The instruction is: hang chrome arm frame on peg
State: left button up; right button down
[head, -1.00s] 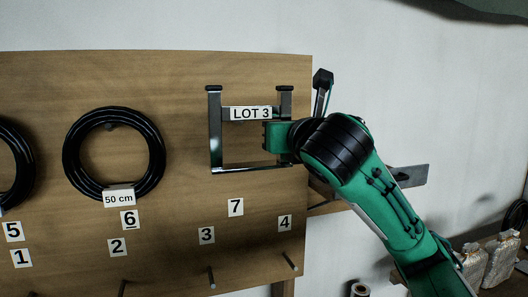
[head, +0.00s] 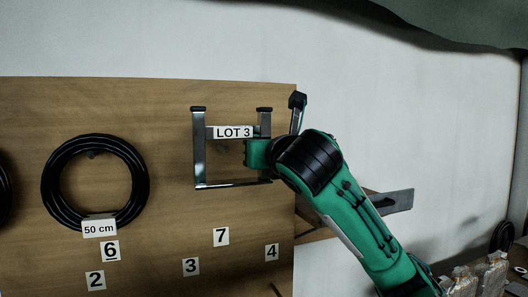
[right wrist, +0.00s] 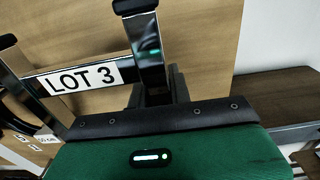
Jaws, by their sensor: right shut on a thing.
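The chrome arm frame (head: 199,150) is a squarish metal frame with dark caps on its two upright posts and a "LOT 3" label. In the head view it is upright in front of the wooden board, above number 7 (head: 221,237). My right gripper (head: 256,153) is shut on its right post. The right wrist view shows the frame's capped post (right wrist: 149,50) and label close up, at the gripper's jaws. My left gripper is not in view.
The board (head: 170,110) carries a black coil (head: 95,183) labelled "50 cm", hung on a peg left of the frame. Number labels run below. Wrapped goods (head: 478,275) stand at lower right. The wall above is clear.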

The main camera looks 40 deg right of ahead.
jog(key=f+b+x, duration=0.2)
jog(key=x, duration=0.7)
dwell(1.2)
dwell(0.6)
jog(key=c, duration=1.2)
grip_release()
jog(key=shift+f, duration=0.1)
